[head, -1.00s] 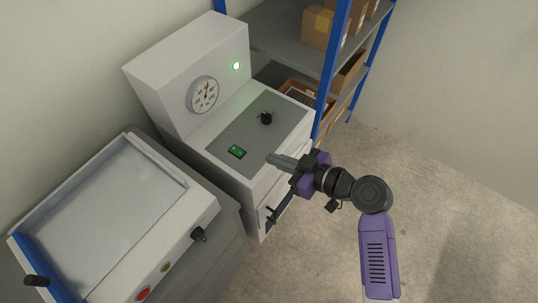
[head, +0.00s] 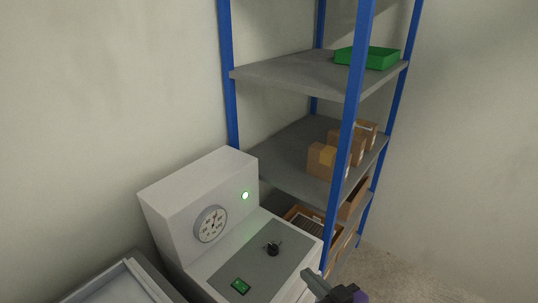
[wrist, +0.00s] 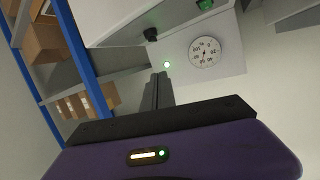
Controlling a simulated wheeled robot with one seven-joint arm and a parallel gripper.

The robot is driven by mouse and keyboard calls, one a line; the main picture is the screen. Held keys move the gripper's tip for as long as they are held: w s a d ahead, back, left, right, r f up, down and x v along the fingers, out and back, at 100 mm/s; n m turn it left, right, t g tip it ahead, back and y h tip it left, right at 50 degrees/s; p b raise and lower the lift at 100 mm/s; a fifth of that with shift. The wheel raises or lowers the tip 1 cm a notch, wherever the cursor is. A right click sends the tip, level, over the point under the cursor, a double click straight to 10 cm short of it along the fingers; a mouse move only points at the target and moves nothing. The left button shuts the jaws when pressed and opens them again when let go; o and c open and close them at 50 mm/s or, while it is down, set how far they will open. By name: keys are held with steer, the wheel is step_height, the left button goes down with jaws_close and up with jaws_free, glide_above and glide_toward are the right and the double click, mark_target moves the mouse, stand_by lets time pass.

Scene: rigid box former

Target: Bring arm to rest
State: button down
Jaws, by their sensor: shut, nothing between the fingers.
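My gripper (head: 311,277) shows at the bottom edge of the head view, in front of the right side of the white machine (head: 195,190). In the wrist view my gripper (wrist: 158,78) has its two fingers together with nothing between them. It is apart from the machine. The machine has a round dial (head: 210,224), a lit green lamp (head: 245,195), a black knob (head: 273,249) and a green switch (head: 241,287). Most of my arm is below the head view.
A blue-posted shelf rack (head: 348,140) stands right of the machine, with cardboard boxes (head: 322,161) and a green tray (head: 382,57) on it. A light tray-topped unit (head: 122,284) is at the lower left. Bare floor (head: 395,270) shows at the lower right.

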steer(key=s+d+r+m+t+h, duration=0.1)
steer(key=s+d+m+t+h, duration=0.15)
steer(key=s+d, duration=0.4)
steer(key=s+d+r+m+t+h, duration=0.1)
steer(key=s+d+m+h, duration=0.25)
steer(key=s, duration=0.55)
steer(key=s+r+g, duration=0.1)
steer(key=s+r, duration=0.1)
steer(key=s, duration=0.9)
steer(key=s+r+n+h, duration=0.1)
steer(key=s+r, duration=0.1)
steer(key=s, duration=0.9)
steer(key=shift+g, duration=0.35)
